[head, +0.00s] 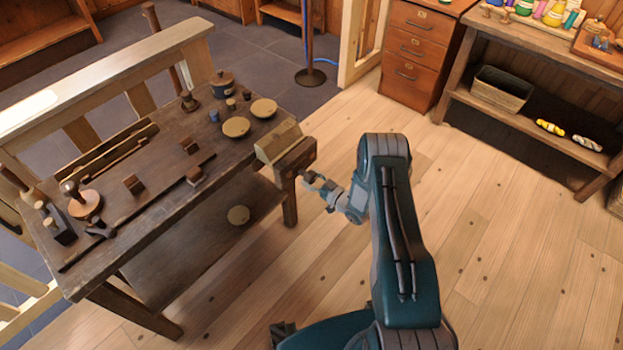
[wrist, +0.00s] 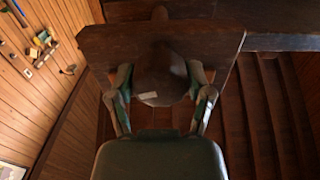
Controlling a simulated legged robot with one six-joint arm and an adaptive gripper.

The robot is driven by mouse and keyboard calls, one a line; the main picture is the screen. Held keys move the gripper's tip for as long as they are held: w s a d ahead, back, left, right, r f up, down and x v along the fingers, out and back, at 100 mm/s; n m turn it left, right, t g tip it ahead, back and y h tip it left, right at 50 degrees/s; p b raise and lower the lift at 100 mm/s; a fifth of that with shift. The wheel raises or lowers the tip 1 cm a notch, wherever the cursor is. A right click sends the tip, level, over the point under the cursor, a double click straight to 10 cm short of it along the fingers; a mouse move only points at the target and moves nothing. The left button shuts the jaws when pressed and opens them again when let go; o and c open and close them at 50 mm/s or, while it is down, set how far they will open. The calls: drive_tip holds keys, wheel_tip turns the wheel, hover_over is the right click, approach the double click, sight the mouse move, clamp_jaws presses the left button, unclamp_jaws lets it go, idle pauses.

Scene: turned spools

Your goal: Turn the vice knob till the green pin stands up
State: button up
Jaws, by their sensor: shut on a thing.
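The vice (head: 295,160) is a wooden jaw on the right end of the dark workbench (head: 150,190). In the wrist view its jaw is a broad dark board (wrist: 105,42). The vice knob (wrist: 163,72) is a dark, round wooden piece in front of that board, with a pale mark low on its face. My gripper (wrist: 162,82) is shut on the knob, with one finger on each side. In the head view my gripper (head: 313,180) reaches the vice from the right, and the knob is mostly hidden. I cannot make out the green pin in either view.
On the bench stand a lidded pot (head: 222,85), two round tan dishes (head: 236,127), small blocks and hand tools. A drawer cabinet (head: 420,50) and a shelf unit (head: 530,45) stand at the back right. The plank floor right of my arm is clear.

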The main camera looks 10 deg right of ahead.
drive_tip(key=m, duration=0.4)
drive_tip(key=shift+r, duration=0.1)
drive_tip(key=m, duration=1)
drive_tip(key=shift+m, duration=0.3)
drive_tip(key=m, duration=0.4)
drive_tip(key=shift+d, duration=0.1)
drive_tip(key=shift+m, duration=0.3)
drive_tip(key=shift+s+f, duration=0.1)
drive_tip(key=shift+f, duration=0.1)
drive_tip(key=o, duration=1.1)
drive_tip(key=shift+d, duration=0.1)
drive_tip(key=shift+o, duration=0.2)
drive_tip(key=shift+r, duration=0.1)
